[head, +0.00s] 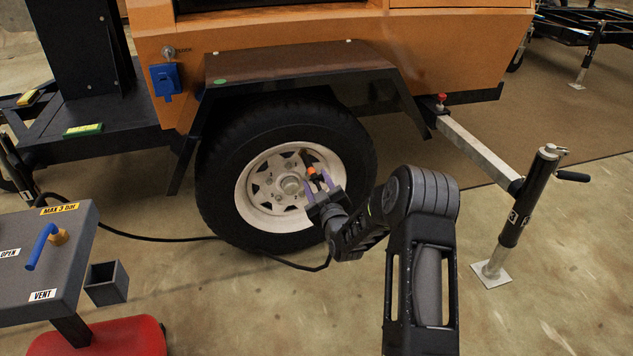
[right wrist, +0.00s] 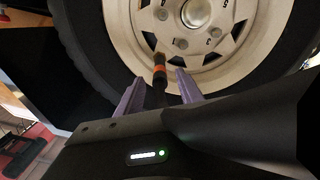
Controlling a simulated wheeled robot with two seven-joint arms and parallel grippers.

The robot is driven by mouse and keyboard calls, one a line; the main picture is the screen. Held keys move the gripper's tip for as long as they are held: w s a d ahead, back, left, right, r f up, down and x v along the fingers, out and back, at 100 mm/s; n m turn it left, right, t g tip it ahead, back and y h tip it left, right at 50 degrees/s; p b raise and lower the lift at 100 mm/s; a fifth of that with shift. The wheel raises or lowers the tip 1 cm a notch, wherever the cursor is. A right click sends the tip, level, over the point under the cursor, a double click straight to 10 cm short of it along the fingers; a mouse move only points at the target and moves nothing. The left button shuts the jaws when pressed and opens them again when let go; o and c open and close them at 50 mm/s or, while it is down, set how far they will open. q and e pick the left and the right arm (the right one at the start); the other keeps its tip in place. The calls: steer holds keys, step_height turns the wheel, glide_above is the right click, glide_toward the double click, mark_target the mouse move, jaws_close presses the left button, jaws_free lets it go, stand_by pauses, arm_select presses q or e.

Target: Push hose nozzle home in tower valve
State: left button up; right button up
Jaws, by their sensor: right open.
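The hose nozzle (head: 311,170), with an orange collar and dark body, is at the upper right of the trailer's white wheel rim (head: 250,193). In the right wrist view the nozzle (right wrist: 159,72) points at the rim, its brass-coloured end by a rim opening. The tower valve is not clearly visible there; I cannot tell how deep the nozzle sits. My right gripper (head: 317,182) is open, its purple fingers on either side of the nozzle with gaps beside it, as the right wrist view (right wrist: 159,84) shows. My left gripper is not in view.
A black hose (head: 190,239) runs along the floor by the tyre (head: 225,150). A dark fender (head: 300,62) overhangs the wheel. A grey stand (head: 70,262) with a blue lever is at left. A jack post (head: 525,195) stands at right.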

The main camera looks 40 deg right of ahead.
steer(key=p+v, duration=0.2)
steer(key=v, duration=0.5)
steer(key=shift+s, duration=0.15)
stand_by(0.3)
